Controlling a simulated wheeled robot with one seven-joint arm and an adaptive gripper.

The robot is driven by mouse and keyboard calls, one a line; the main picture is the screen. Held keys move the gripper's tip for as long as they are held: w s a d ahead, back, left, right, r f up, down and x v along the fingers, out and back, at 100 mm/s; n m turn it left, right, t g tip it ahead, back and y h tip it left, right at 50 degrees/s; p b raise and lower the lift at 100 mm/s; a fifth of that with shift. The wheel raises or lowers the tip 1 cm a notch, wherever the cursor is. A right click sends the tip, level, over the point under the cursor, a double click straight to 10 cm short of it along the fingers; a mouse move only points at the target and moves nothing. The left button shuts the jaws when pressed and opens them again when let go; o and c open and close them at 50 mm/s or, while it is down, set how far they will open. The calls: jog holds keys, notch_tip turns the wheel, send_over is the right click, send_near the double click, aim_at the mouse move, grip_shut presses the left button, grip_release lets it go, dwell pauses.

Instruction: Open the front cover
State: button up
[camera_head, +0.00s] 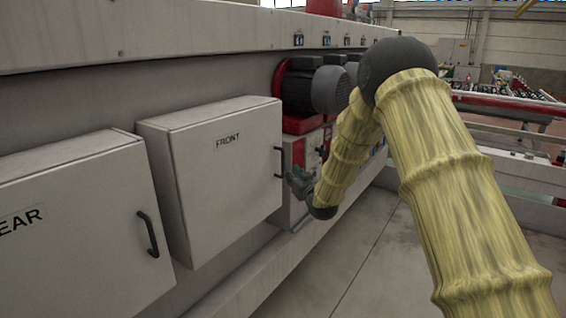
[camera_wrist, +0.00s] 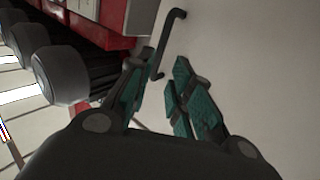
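The front cover (camera_head: 222,180) is a pale grey box door labelled FRONT, and it looks shut. Its dark bar handle (camera_head: 277,162) is upright on the right side of its face. My gripper (camera_head: 299,181) is beside the handle's lower end in the head view. In the wrist view my gripper (camera_wrist: 160,70) is open, with teal pads on both fingers. The handle (camera_wrist: 168,42) runs down to the gap between the fingertips, close to the left finger. I cannot tell whether a finger touches it. The pale cover face (camera_wrist: 255,60) fills the right side there.
A second cover (camera_head: 75,235), with a label ending in EAR and its own handle (camera_head: 148,234), stands at the left. Dark motors (camera_head: 330,90) and a red machine part (camera_head: 305,122) are right of the front cover. Open floor (camera_head: 370,270) lies in front.

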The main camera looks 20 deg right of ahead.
aim_at(283, 174)
jog(key=shift+w+a+p, duration=0.2)
jog(key=shift+w+p, duration=0.95)
jog(key=shift+w, duration=1.6)
jog(key=shift+w+a+p, duration=0.2)
jog(key=shift+w+p, duration=0.9)
jog(key=shift+w, duration=1.6)
jog(key=shift+r, duration=0.1)
grip_shut()
